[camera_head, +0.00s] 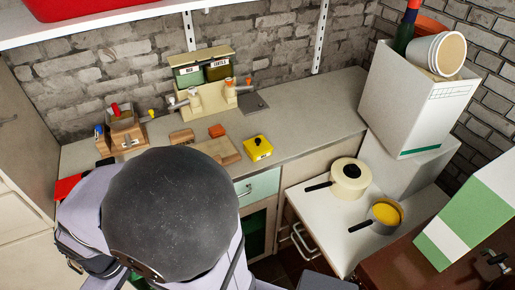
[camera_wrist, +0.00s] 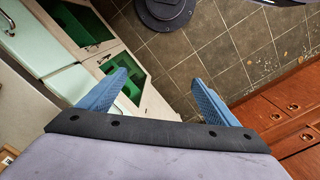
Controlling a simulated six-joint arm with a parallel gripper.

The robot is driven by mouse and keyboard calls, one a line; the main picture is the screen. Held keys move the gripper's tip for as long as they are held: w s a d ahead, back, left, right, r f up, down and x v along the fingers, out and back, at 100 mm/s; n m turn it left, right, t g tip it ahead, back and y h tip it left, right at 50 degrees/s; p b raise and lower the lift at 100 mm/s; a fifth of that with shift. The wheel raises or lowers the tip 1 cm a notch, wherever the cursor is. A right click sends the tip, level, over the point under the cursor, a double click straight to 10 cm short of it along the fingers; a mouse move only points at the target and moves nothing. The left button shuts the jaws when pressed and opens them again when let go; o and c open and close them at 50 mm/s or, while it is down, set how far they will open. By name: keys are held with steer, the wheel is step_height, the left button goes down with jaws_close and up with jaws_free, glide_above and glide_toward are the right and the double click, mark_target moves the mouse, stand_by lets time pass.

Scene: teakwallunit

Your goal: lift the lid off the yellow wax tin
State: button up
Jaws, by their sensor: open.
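A square yellow tin (camera_head: 258,149) with a dark knob on top sits on the grey counter, right of the wooden tray. Its lid appears to be on. My gripper (camera_wrist: 160,78) shows in the wrist view with its two blue fingers wide apart and nothing between them. It points down toward the tiled floor, away from the counter top. The tin is not in the wrist view. In the head view my arm fills the lower left and the gripper fingers cannot be made out.
A wooden tray (camera_head: 217,150) with an orange block lies left of the tin. A cream lidded pot (camera_head: 350,184) and a saucepan of yellow stuff (camera_head: 385,214) stand on the lower white surface. Bare counter (camera_head: 310,125) lies right of the tin. A white box (camera_head: 410,105) stands beyond.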

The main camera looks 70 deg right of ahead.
steer(key=c, duration=1)
steer(key=shift+c, duration=0.2)
steer(key=shift+d, duration=0.1)
